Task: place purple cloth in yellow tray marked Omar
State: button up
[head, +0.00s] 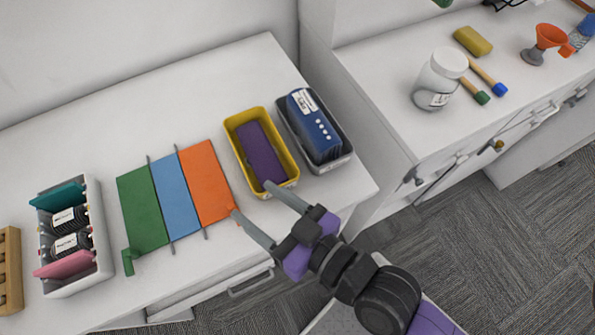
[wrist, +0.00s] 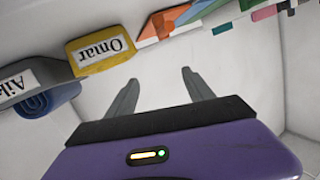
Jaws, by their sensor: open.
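The purple cloth (head: 262,152) lies flat and folded inside the yellow tray (head: 247,117) on the white counter. In the wrist view the yellow tray (wrist: 92,65) shows a label reading Omar, upside down; its inside is hidden there. My gripper (head: 250,199) is open, with nothing between its fingers. It is at the front side of the tray, with one fingertip close to the tray's near end; I cannot tell whether they touch. The wrist view also shows the open fingers (wrist: 160,76) apart and empty.
A grey tray (head: 345,156) holding a dark blue item (head: 315,125) stands right of the yellow tray. Green, blue and orange panels (head: 175,195) lie to the left, then a white rack (head: 95,215). A white jar (head: 440,78) stands on the right counter.

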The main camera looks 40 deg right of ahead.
jog(key=s+d, duration=0.4)
jog(key=s, duration=0.3)
jog(key=s+d+g+h, duration=0.1)
jog(key=s+d, duration=0.4)
jog(key=s, duration=0.3)
jog(key=shift+s+d+r+h, duration=0.15)
jog(key=shift+s+r+h, duration=0.05)
jog(key=shift+s+h, duration=0.1)
